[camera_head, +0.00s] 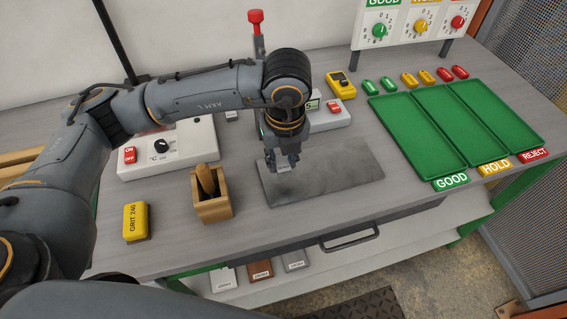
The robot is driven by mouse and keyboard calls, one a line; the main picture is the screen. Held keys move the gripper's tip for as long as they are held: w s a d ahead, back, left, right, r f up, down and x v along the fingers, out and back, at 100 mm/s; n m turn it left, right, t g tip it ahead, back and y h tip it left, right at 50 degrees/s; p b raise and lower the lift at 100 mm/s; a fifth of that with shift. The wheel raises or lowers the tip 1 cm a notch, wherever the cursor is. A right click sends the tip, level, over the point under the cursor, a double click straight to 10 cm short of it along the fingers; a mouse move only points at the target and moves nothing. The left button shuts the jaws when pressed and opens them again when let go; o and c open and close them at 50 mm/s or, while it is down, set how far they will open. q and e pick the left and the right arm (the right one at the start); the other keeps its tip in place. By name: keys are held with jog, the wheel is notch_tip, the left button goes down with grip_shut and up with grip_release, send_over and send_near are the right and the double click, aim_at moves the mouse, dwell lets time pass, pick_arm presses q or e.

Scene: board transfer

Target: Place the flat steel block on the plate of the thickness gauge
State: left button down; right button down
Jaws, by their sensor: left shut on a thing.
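My left gripper (283,160) points down over the dark grey slab (335,178) in the middle of the bench. It is shut on a small light grey piece, which looks like the flat steel block (284,169); the fingers hide most of it. I cannot tell whether the block touches the slab. Behind my arm stands an upright device with a red knob (256,17), which may be the thickness gauge. My wrist hides its lower part, and I cannot make out its plate. My right gripper is not in view.
A white unit with a small display and red button (334,107) stands behind the slab. A wooden box (213,209), yellow grit block (135,222) and white control box (168,150) are left. Green trays (411,135) and several coloured tokens are right. The bench's front strip is clear.

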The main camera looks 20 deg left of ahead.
aim_at(284, 162)
pick_arm(q)
jog(key=shift+w+f, duration=0.3)
jog(key=shift+f, duration=0.05)
notch_tip(284, 162, down, 2)
jog(key=shift+w+f+p, duration=0.1)
jog(key=shift+f+p, duration=0.05)
jog(key=shift+p, duration=0.6)
jog(key=shift+f, duration=0.8)
jog(key=c, duration=1.1)
grip_release()
jog(key=shift+r, duration=0.1)
jog(key=shift+o, duration=0.2)
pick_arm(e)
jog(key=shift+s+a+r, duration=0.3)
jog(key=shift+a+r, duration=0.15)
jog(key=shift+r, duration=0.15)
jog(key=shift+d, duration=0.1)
